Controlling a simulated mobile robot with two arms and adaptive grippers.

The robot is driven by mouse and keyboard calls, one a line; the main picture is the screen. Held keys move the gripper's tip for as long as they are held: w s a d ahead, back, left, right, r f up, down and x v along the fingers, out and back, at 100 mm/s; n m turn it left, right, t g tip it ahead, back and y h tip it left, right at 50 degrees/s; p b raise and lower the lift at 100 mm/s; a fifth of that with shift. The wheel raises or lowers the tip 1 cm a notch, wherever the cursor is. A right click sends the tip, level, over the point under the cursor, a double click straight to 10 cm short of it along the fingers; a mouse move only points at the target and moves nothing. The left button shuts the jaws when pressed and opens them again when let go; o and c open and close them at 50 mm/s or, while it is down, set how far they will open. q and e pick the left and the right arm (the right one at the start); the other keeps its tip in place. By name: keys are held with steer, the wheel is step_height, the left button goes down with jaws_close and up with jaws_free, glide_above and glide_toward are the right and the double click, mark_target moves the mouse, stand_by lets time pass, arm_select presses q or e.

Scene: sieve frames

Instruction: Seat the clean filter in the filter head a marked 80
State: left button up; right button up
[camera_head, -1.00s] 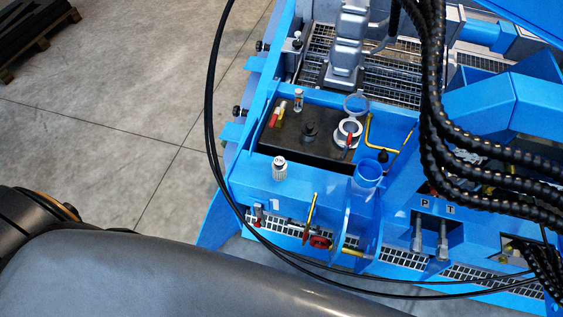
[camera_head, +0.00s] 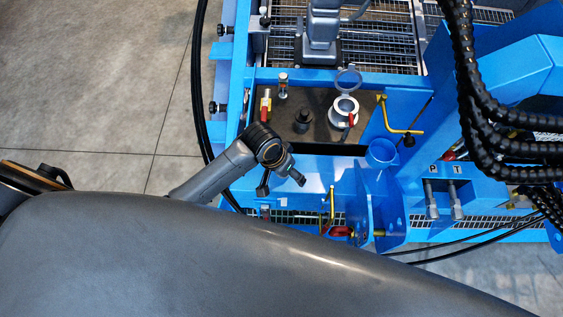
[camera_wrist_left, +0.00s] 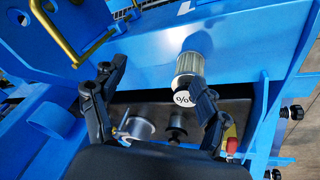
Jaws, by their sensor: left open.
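A pale ribbed cylinder (camera_wrist_left: 190,68) with a white round face bearing a black "%"-like mark shows in the left wrist view, beside the right-hand finger. I cannot tell whether they touch. My left gripper (camera_head: 280,183) is open above the blue front beam and hides the cylinder in the head view. Its spread fingers also show in the left wrist view (camera_wrist_left: 155,88). A white round port (camera_head: 344,110) with a raised ring-like lid and a red lever sits on the dark tank top. I cannot make out a filter head marked 80. My right gripper is not in view.
A blue open cup (camera_head: 382,152) and upright blue plates stand right of the gripper. A yellow bent handle (camera_head: 397,123), a black knob (camera_head: 303,120) and a red-yellow valve (camera_head: 265,104) stand around the tank. Thick black hoses hang at the right.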

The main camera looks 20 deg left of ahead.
arm_select(q)
steer(key=w+a+r+m+g+y, duration=0.1)
steer(key=w+a+r, duration=0.15)
steer(key=r, duration=0.25)
steer(key=w+a+r+g+y, duration=0.1)
steer(key=w+r+y, duration=0.15)
steer(key=r, duration=0.25)
steer(key=shift+h, duration=0.45)
steer(key=f, duration=0.2)
steer(key=f+b, duration=0.1)
steer(key=f, duration=0.5)
steer(key=shift+w+d+b, duration=0.2)
steer(key=shift+w+b, duration=0.1)
steer(key=shift+b, duration=0.05)
steer(key=f, duration=0.4)
steer(key=shift+s+d+f+b, duration=0.1)
steer(key=shift+s+f+b, duration=0.15)
steer(key=shift+f+b, duration=0.05)
steer(key=shift+f, duration=0.4)
steer(key=c, duration=1.4)
steer(key=shift+o, duration=0.2)
steer(key=shift+r, duration=0.15)
